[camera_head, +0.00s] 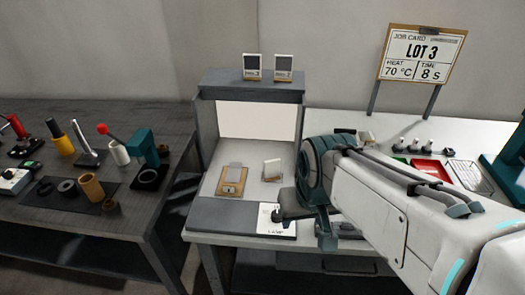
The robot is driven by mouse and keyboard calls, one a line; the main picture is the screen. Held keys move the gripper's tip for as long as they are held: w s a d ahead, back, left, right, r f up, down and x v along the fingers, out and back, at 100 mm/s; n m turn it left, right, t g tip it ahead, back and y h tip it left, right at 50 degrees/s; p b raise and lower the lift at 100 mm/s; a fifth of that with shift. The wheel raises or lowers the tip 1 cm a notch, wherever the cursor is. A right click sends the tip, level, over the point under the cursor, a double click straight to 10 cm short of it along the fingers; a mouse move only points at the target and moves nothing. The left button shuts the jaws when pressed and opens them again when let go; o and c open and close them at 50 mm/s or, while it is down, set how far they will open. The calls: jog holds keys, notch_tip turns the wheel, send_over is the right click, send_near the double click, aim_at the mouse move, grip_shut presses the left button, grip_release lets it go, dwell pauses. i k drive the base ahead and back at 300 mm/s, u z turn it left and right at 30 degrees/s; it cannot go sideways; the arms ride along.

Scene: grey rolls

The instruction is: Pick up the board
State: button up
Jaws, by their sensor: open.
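A small tan board (231,189) with a grey-white sheet and a small label on it lies on the floor of an open-fronted booth, left of centre. My gripper (288,212) is at the end of my white and teal arm, at the booth's front right. It is open, to the right of the board and apart from it. The fingers are small and partly hidden by the arm, and nothing shows between them.
The grey booth (208,150) has side walls and a top shelf with two small cards. A small pale block (272,169) stands right of the board. A printed sheet (270,222) lies in front. A job card stand (421,55) is behind my arm.

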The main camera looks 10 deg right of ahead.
aim_at(232, 177)
jog(key=z, duration=3.65)
jog(key=k, duration=1.45)
jog(key=u, duration=2)
